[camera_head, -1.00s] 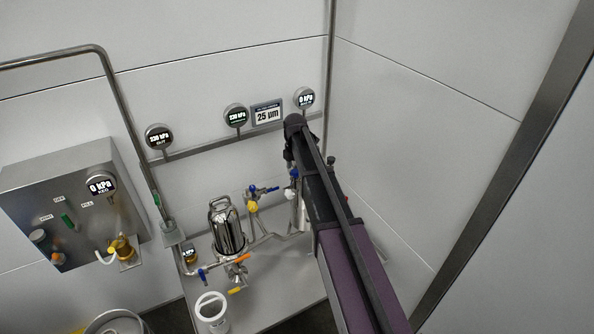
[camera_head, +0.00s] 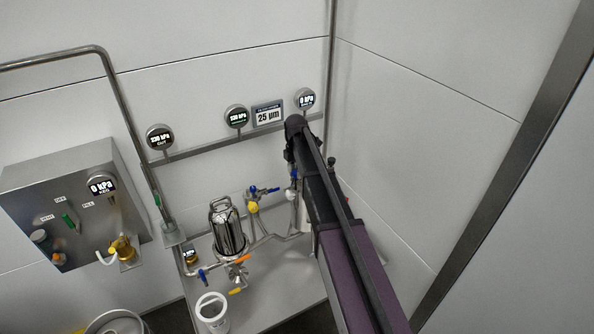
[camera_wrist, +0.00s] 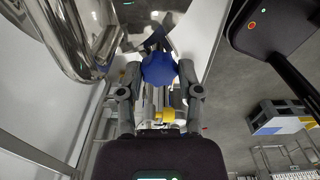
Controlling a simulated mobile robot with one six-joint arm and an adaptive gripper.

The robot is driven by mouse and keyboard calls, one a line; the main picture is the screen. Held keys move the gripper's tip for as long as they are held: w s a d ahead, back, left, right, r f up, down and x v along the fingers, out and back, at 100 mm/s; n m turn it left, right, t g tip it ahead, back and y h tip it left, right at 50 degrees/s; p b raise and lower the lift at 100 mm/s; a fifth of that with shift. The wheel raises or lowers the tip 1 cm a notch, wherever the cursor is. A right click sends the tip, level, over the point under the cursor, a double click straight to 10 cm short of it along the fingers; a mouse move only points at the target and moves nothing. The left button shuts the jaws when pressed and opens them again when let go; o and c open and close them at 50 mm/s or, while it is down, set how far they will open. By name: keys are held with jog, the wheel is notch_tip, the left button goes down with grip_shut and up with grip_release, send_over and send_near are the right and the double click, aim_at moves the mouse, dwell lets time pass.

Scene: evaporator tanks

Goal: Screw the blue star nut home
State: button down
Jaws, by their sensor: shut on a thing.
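The blue star nut (camera_wrist: 158,69) shows in the wrist view, between the fingertips of my gripper (camera_wrist: 160,76). The gripper is shut on it, with one finger on each side. Shiny metal parts lie just beyond the nut, and what it is threaded on cannot be made out. In the head view my arm hides the gripper and the nut.
A polished filter housing (camera_head: 228,232) stands on the steel skid (camera_head: 285,284), left of my arm. Valves with blue and yellow handles (camera_head: 253,207) sit between them. A white bucket (camera_head: 212,312) stands in front. A control box (camera_head: 60,190) hangs at left.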

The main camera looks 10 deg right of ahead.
jog(key=m, duration=0.6)
jog(key=shift+w+a, duration=0.1)
jog(key=m, duration=1.2)
jog(key=shift+w+m, duration=0.1)
jog(key=shift+m, duration=0.2)
jog(key=m, duration=1.1)
jog(key=shift+m, duration=0.4)
jog(key=m, duration=1.2)
jog(key=shift+m, duration=0.4)
jog(key=m, duration=0.5)
jog(key=shift+m, duration=0.4)
